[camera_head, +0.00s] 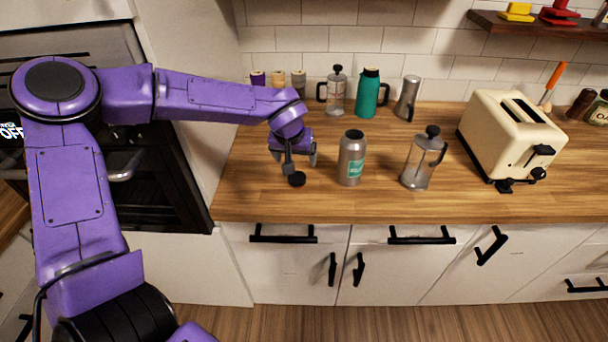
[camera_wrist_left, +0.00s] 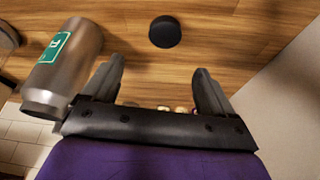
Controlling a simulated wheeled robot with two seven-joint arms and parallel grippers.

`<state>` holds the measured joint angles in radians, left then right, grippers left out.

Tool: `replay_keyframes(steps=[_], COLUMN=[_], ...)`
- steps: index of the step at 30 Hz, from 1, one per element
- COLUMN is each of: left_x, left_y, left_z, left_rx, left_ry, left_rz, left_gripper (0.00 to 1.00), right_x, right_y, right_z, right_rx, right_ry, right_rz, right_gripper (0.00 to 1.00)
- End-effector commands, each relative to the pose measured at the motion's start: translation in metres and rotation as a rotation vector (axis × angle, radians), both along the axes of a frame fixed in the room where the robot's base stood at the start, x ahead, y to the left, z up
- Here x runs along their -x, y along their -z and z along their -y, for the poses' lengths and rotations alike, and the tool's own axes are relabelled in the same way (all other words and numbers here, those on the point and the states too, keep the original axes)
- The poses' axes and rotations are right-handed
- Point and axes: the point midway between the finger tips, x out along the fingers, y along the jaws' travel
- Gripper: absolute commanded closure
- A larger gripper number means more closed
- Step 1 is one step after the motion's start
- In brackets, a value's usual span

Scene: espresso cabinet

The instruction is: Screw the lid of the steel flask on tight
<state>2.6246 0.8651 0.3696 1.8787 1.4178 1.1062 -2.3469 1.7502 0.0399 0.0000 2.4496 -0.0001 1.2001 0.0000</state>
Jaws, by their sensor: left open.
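The steel flask (camera_head: 350,165) stands upright on the wooden counter, with a green label on its side and a dark top. It also shows at the left of the left wrist view (camera_wrist_left: 62,68). A round black lid (camera_head: 297,180) lies on the counter to the left of the flask, and shows as a dark disc in the left wrist view (camera_wrist_left: 164,32). My left gripper (camera_head: 300,163) is open and empty just above and behind the lid, apart from it. Its two fingers (camera_wrist_left: 160,65) are spread. My right gripper is not in view.
A French press (camera_head: 418,163) stands right of the flask, and a cream toaster (camera_head: 510,135) farther right. A teal flask (camera_head: 368,95), another press (camera_head: 336,95), a steel pot (camera_head: 408,98) and small canisters stand along the tiled wall. The counter's front is clear.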

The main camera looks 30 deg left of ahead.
Motion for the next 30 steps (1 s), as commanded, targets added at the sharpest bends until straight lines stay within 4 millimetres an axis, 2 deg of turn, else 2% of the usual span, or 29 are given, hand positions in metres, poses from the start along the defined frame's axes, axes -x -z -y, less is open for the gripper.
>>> replay_keyframes(steps=[2, 9, 12, 22, 30], left_x=[-0.002, -0.029, -0.033, -0.034, -0.041], left_y=[0.006, 0.049, 0.057, 0.061, 0.103], left_z=[-0.001, -0.008, -0.009, -0.010, -0.013], left_rx=[0.000, -0.004, -0.004, -0.005, -0.004], left_ry=[0.001, -0.003, -0.003, -0.004, -0.004], left_rz=[-0.002, -0.019, -0.019, -0.021, -0.022], left_gripper=[0.13, 0.13, 0.13, 0.13, 0.13], right_x=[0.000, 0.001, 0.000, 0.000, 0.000], right_y=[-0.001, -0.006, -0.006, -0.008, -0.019], right_z=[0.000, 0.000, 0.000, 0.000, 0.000], right_rx=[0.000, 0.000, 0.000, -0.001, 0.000], right_ry=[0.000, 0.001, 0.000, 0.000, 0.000], right_rz=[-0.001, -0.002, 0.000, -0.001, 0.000], right_gripper=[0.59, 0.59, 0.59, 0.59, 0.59])
